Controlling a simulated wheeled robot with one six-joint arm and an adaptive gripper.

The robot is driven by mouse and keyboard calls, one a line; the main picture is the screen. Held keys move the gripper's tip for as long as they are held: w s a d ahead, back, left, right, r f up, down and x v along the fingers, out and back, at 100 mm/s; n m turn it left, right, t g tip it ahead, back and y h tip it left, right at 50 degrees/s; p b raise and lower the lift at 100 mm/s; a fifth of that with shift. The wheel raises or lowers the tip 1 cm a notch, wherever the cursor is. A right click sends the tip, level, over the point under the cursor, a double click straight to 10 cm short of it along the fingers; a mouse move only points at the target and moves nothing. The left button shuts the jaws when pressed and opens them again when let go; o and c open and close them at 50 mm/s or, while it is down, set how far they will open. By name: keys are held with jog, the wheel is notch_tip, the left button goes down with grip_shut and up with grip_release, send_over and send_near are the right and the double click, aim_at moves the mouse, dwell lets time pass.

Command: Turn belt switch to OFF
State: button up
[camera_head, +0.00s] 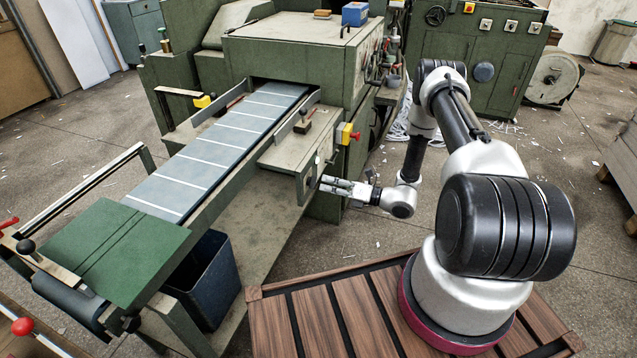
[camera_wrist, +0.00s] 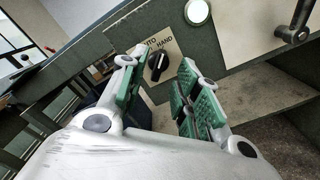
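A black rotary knob (camera_wrist: 158,66) sits on a pale label plate on the machine's green side panel in the wrist view. The lettering around it reads partly "AUTO" and "HAND"; no "OFF" is readable. The knob's grip stands roughly upright in the picture. My gripper (camera_wrist: 158,80) is open, with one green-padded finger on each side of the knob in the picture. I see no finger touching it. In the head view, my gripper (camera_head: 327,184) points left at the small panel (camera_head: 308,180) beside the belt. The knob cannot be made out there.
The grey belt (camera_head: 210,150) with white stripes runs into the green machine (camera_head: 290,60). A yellow box with a red button (camera_head: 346,134) is above my gripper. A round white part (camera_wrist: 197,13) and a crank handle (camera_wrist: 294,33) are near the knob.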

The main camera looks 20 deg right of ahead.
aim_at(312, 182)
jog(key=shift+x, duration=2.05)
grip_shut()
